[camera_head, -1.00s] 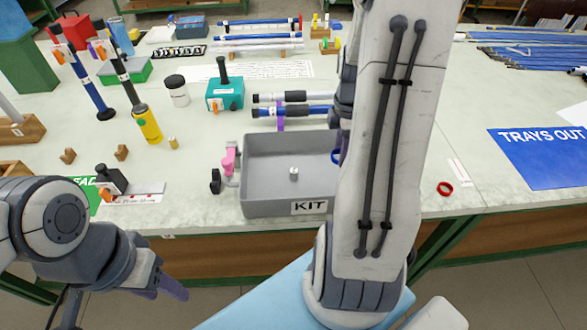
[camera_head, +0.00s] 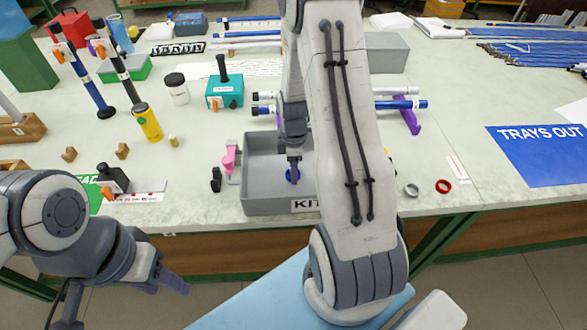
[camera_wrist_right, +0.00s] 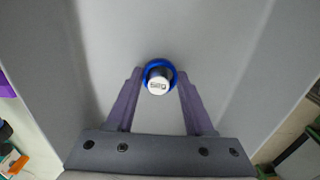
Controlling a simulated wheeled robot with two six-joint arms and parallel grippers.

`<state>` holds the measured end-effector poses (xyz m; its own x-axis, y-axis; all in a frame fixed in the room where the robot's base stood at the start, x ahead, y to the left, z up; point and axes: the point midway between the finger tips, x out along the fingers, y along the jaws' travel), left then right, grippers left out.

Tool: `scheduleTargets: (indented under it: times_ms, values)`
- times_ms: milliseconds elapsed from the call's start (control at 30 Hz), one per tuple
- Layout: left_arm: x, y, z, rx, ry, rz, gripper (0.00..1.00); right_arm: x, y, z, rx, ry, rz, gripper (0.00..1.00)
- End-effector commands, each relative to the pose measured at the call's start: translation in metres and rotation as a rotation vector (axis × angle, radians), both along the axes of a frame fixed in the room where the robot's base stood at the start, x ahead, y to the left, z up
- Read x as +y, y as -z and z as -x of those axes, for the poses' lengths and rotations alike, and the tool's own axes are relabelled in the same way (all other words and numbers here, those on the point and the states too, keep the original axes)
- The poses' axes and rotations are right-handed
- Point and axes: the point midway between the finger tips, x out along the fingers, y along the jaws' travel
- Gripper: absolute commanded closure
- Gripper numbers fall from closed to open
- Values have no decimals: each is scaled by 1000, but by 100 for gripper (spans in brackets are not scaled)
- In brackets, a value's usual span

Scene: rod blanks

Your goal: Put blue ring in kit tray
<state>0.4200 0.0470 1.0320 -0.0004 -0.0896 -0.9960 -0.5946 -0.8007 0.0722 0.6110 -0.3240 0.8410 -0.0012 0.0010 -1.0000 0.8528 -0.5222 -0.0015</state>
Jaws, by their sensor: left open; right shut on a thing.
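The blue ring (camera_head: 292,175) is held by my right gripper (camera_head: 294,168) over the inside of the grey kit tray (camera_head: 252,207), marked KIT. In the right wrist view the blue ring (camera_wrist_right: 173,70) sits between the two purple fingertips of my right gripper (camera_wrist_right: 158,82). A small white-topped cylinder (camera_wrist_right: 158,84) shows at the ring's opening, above the tray's grey floor (camera_wrist_right: 100,40). I cannot tell whether the ring touches the cylinder or floor. My left gripper (camera_head: 172,284) is open and empty, low at the left in front of the table edge.
A grey ring (camera_head: 411,190) and a red ring (camera_head: 444,186) lie right of the tray. A pink clamp (camera_head: 230,158) is at the tray's left side. A teal box (camera_head: 224,92) and rods on a purple stand (camera_head: 408,118) are behind.

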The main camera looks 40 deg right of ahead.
Motion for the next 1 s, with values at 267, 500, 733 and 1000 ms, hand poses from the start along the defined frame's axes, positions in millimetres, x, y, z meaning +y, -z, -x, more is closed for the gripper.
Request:
scheduleTargets:
  times_ms: [267,500,733,1000]
  values:
    - [0,0,0,0,0,0,50,-1,2,0,-2,1,1,99]
    - [0,2,0,0,0,0,50,-1,5,0,-1,1,1,17]
    - [0,2,0,0,0,0,50,-1,5,0,-1,0,1,17]
    - [0,0,0,0,0,0,50,-1,-19,-1,-6,0,3,17]
